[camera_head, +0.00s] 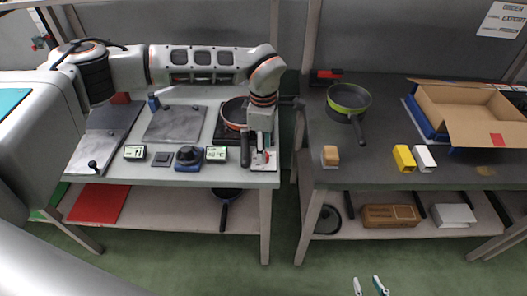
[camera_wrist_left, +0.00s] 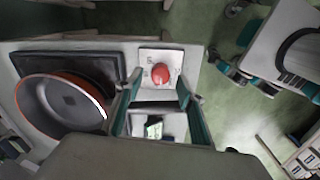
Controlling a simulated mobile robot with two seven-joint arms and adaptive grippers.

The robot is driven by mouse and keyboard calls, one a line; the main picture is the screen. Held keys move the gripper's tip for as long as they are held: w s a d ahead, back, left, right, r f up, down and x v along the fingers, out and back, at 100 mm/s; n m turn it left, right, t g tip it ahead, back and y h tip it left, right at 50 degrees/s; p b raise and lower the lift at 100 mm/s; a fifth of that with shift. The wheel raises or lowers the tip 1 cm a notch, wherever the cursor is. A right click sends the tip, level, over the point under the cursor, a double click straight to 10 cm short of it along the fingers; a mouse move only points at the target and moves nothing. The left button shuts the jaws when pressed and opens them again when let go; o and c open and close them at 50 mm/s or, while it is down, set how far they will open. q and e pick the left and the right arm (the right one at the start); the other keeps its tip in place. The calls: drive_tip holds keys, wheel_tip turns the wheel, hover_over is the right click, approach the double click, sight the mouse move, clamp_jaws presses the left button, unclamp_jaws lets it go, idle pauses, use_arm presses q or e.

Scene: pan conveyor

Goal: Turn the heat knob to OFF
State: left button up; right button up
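The heat knob is round and red (camera_wrist_left: 161,73) on a white plate (camera_wrist_left: 148,56) with small dark marks, too small to read. It also shows as a red spot in the head view (camera_head: 268,153), at the table's front right corner. Which way it points is unclear. My left gripper (camera_head: 258,152) hangs above the plate, pointing down. In the left wrist view its teal fingers (camera_wrist_left: 159,84) are apart, with the knob between and just beyond the tips; contact cannot be told. My right gripper (camera_head: 369,286) is open and empty above the floor at the bottom of the head view.
An orange-rimmed pan (camera_head: 232,112) sits on a black burner (camera_head: 222,136) beside the left gripper. A temperature display (camera_head: 216,154) and a blue device (camera_head: 187,156) stand left of the plate. A second table holds a green-rimmed pan (camera_head: 348,97), small blocks and an open carton (camera_head: 468,126).

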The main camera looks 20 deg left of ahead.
use_arm(q)
drive_tip(key=shift+f, duration=0.95)
clamp_jaws()
drive_tip(key=shift+n, duration=0.4)
drive_tip(key=n, duration=0.2)
drive_tip(key=shift+n+p, duration=0.35)
drive_tip(key=shift+n, duration=1.95)
